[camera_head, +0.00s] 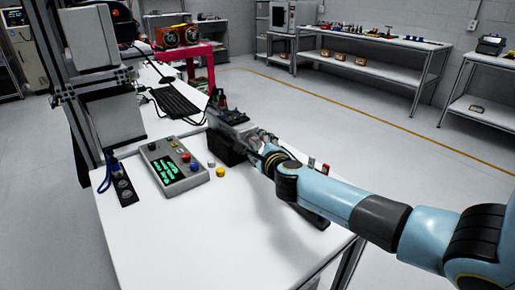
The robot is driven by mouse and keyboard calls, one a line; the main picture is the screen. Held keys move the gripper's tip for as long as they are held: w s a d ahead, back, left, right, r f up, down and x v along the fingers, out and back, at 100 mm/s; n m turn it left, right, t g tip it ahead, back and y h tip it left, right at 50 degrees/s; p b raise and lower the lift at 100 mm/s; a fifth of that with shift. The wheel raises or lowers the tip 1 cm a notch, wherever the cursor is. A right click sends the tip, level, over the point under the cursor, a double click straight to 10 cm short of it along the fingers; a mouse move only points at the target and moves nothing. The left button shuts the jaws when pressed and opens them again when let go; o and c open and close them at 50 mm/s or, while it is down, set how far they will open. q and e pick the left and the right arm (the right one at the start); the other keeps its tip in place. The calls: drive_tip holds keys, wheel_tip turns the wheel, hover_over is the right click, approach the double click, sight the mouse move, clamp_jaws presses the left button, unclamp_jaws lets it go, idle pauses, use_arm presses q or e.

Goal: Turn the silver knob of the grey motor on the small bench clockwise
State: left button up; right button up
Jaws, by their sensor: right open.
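My right arm reaches in from the right over the white bench (165,225). My right gripper (226,113) is at the arm's far end, open, above and against a dark block-shaped unit (226,150) near the bench's middle. This may be the motor, but the gripper and wrist cover much of it and I cannot tell for sure. I cannot make out the silver knob; it may be hidden behind the gripper. Whether the fingers touch anything is too small to tell. My left gripper is not in view.
A grey control box (174,166) with coloured buttons and green displays stands left of the dark unit. A yellow button-like piece (220,172) lies beside it. A black keyboard (174,102) lies farther back. The bench's front is mostly clear.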

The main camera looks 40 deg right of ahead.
drive_tip(key=shift+w+d+f, duration=0.15)
drive_tip(key=shift+w+d, duration=0.1)
drive_tip(key=shift+w, duration=0.25)
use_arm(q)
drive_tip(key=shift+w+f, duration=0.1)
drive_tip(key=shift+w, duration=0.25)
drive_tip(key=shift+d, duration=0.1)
use_arm(e)
clamp_jaws()
drive_tip(key=m+p, duration=0.1)
drive_tip(key=y+p, duration=0.1)
drive_tip(key=p, duration=0.1)
drive_tip(key=shift+r+m, duration=0.25)
drive_tip(key=shift+m, duration=0.15)
use_arm(q)
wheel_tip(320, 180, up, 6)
drive_tip(key=p, duration=0.3)
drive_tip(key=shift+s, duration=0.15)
use_arm(e)
drive_tip(key=shift+f+m+g+y, duration=0.25)
drive_tip(key=shift+m+y, duration=0.45)
drive_tip(key=shift+m, duration=0.4)
